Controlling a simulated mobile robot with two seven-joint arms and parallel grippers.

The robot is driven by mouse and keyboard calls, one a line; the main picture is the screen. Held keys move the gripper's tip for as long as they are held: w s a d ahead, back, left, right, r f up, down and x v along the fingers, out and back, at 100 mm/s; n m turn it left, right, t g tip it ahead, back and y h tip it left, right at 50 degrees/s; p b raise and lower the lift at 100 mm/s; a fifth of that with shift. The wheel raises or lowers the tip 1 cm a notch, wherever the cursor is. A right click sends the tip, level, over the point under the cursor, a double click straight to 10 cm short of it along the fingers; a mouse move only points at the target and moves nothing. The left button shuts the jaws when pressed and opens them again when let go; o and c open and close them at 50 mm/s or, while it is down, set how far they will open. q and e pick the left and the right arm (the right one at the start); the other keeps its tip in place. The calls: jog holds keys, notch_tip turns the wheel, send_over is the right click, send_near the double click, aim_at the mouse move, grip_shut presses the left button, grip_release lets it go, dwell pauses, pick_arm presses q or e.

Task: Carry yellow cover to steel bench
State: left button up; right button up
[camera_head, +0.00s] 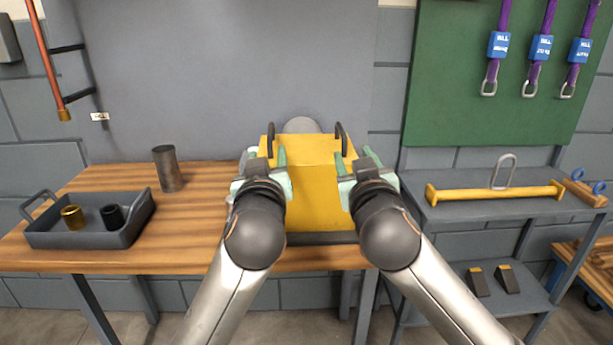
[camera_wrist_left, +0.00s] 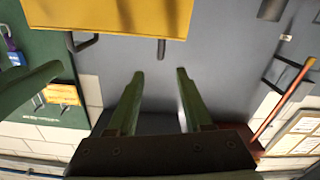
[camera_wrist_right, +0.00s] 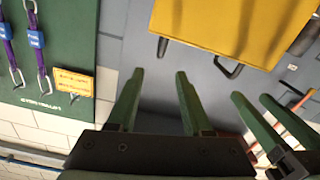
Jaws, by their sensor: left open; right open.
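The yellow cover (camera_head: 318,195) is a boxy shell with two dark handles. It sits over a dark base on the wooden bench and also shows in the left wrist view (camera_wrist_left: 115,15) and the right wrist view (camera_wrist_right: 235,25). My left gripper (camera_head: 266,157) is open near the left handle (camera_head: 271,138); the handle (camera_wrist_left: 161,48) lies just beyond its fingertips. My right gripper (camera_head: 355,160) is open near the right handle (camera_head: 340,136), which also lies just beyond its fingertips (camera_wrist_right: 163,46). Neither gripper holds anything. The steel bench (camera_head: 465,210) stands to the right.
A yellow lifting beam (camera_head: 500,192) with a shackle lies across the steel bench top. A grey tray (camera_head: 95,236) with two bushings and a dark metal cylinder (camera_head: 168,169) are on the wooden bench (camera_head: 205,215) at left. Purple slings hang on a green board (camera_head: 460,100).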

aim_at(269, 135)
pick_arm(q)
jog(key=w, duration=0.8)
jog(key=w+a, duration=0.1)
jog(key=w, duration=0.3)
jog(key=shift+w, duration=0.15)
pick_arm(e)
jog(key=w, duration=0.8)
jog(key=w+a, duration=0.1)
jog(key=w, duration=0.3)
jog(key=shift+w, duration=0.15)
pick_arm(q)
jog(key=shift+c, duration=0.3)
pick_arm(e)
jog(key=shift+c, duration=0.4)
pick_arm(q)
grip_shut()
pick_arm(e)
jog(key=shift+d, duration=0.1)
grip_shut()
pick_arm(q)
jog(key=shift+r, duration=0.25)
pick_arm(e)
jog(key=shift+r, duration=0.25)
